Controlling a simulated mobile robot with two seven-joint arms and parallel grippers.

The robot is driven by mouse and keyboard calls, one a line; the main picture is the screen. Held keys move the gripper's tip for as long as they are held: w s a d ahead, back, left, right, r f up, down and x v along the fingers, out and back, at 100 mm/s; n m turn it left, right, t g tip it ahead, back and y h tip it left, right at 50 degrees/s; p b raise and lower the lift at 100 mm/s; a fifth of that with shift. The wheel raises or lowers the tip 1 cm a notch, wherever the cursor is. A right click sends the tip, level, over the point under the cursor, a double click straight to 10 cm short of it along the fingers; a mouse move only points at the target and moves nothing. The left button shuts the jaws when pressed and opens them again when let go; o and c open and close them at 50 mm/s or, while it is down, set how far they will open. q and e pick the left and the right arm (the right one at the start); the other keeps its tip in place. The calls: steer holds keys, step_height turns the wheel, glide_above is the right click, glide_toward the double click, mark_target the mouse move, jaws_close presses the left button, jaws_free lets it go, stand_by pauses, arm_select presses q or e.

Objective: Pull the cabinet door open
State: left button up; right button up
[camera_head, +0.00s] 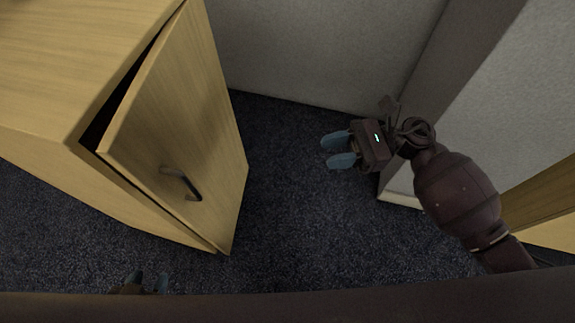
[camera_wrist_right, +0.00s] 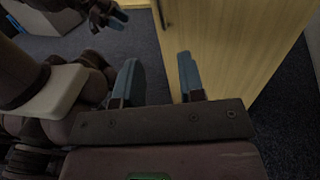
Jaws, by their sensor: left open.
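The wooden cabinet (camera_head: 60,60) stands at the left in the head view. Its door (camera_head: 185,110) is ajar, with a dark gap along its upper left edge. A dark bar handle (camera_head: 183,184) is on the door's front face. My right gripper (camera_head: 340,151) is open and empty, to the right of the door and apart from it. In the right wrist view its blue fingers (camera_wrist_right: 160,80) are spread, with the door (camera_wrist_right: 230,40) beyond them. My left gripper (camera_head: 148,283) is at the bottom edge, below the door, mostly hidden; its two blue fingertips are apart. It holds nothing visible.
A pale wall (camera_head: 320,50) runs behind, and a grey panel (camera_head: 500,100) stands at the right, close to my right arm. Another wooden piece (camera_head: 545,205) is at the right edge. Dark carpet (camera_head: 300,230) lies clear between the door and my right arm.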

steer(key=s+a, duration=0.1)
steer(key=a, duration=0.9)
steer(key=shift+a, duration=0.4)
jaws_close()
steer(key=c, duration=0.7)
jaws_free()
steer(key=o, duration=0.7)
steer(key=w+d, duration=0.1)
steer(key=d, duration=0.9)
steer(key=shift+w+d, duration=0.25)
steer(key=shift+d, duration=0.15)
